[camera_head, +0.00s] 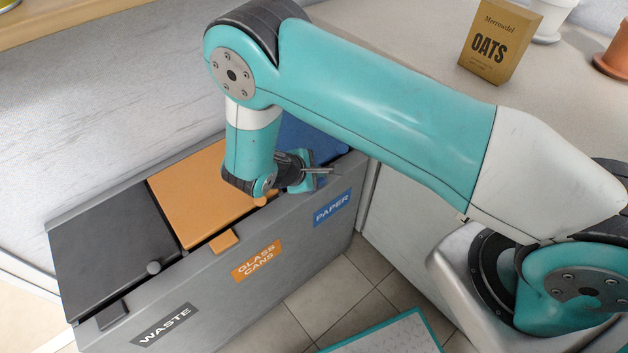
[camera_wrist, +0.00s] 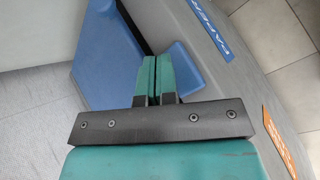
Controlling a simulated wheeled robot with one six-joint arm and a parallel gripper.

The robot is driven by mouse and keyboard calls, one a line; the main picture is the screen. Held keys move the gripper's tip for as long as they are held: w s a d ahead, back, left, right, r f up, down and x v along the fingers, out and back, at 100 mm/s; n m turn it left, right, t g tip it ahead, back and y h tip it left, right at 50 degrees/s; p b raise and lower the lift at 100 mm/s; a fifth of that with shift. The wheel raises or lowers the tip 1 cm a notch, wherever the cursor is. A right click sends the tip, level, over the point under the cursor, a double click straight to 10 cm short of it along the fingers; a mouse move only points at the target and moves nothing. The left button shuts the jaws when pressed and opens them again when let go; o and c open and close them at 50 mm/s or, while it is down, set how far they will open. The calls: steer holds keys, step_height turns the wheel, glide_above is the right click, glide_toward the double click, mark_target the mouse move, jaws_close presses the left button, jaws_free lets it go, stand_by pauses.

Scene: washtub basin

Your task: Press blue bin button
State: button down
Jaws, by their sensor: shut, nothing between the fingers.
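The blue bin has a blue lid (camera_head: 300,138) and a blue label reading PAPER (camera_head: 332,207) on its grey front. A small round blue knob (camera_head: 343,149) shows at the lid's right front corner. In the wrist view, the blue lid (camera_wrist: 98,55) lies on the left, and a blue tab (camera_wrist: 187,68) at its front edge is just right of my fingertips. My gripper (camera_head: 328,171) is over the front edge of the blue bin, its fingers shut and empty; they also show in the wrist view (camera_wrist: 152,75). I cannot tell whether the fingertips touch the bin.
An orange bin lid (camera_head: 200,190) and a black bin lid (camera_head: 112,250) lie left of the blue one in the same grey housing. A counter with an oats box (camera_head: 500,38) and pots stands at the right. Tiled floor (camera_head: 330,295) is open in front.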

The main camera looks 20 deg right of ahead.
stand_by(0.3)
steer(key=shift+f+b, duration=0.3)
steer(key=shift+f, duration=0.1)
steer(key=shift+f+b, duration=0.4)
steer(key=shift+f, duration=0.15)
stand_by(0.6)
stand_by(0.3)
steer(key=shift+r+p, duration=0.8)
steer(key=shift+r, duration=0.2)
step_height(320, 180, up, 5)
steer(key=p, duration=0.4)
stand_by(0.5)
